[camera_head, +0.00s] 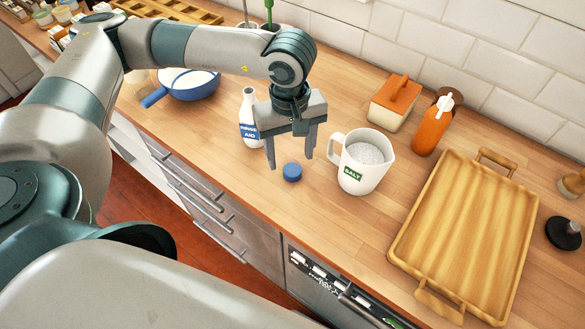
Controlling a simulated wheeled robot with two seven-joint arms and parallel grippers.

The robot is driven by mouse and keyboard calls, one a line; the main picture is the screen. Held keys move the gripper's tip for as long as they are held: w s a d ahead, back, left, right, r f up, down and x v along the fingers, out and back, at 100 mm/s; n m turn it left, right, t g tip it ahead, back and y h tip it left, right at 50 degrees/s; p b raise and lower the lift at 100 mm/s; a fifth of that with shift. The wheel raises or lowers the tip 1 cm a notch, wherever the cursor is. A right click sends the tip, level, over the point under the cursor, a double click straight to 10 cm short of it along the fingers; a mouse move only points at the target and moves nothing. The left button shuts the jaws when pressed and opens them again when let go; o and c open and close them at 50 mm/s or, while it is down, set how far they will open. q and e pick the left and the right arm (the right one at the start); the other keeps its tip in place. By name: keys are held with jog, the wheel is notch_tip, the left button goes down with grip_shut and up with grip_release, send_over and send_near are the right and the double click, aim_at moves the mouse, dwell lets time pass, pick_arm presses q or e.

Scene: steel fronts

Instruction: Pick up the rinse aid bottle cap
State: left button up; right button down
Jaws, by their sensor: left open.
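The rinse aid bottle cap (292,172) is a small round blue cap lying on the wooden counter. The white rinse aid bottle (249,112) with a blue label stands uncapped just left of and behind my left gripper. My left gripper (291,160) is open and points down, with its fingers apart above and slightly behind the cap. I see nothing between the fingers. My right gripper is not in view.
A white salt jug (363,165) stands close to the right of the cap. A wooden tray (465,235) fills the right side of the counter. A blue pan (187,84), an orange bottle (432,128) and a lidded box (394,104) stand farther back. The counter in front of the cap is clear.

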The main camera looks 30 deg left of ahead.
aim_at(293, 169)
pick_arm(q)
jog(key=shift+f+p, duration=0.4)
jog(key=shift+p, duration=0.2)
jog(key=f+p, duration=0.1)
jog(key=f, duration=0.1)
jog(key=f+p, duration=0.1)
jog(key=shift+w+d+f, duration=0.1)
jog(key=shift+w+f, duration=0.1)
jog(key=shift+f, duration=0.5)
jog(key=c, duration=1.1)
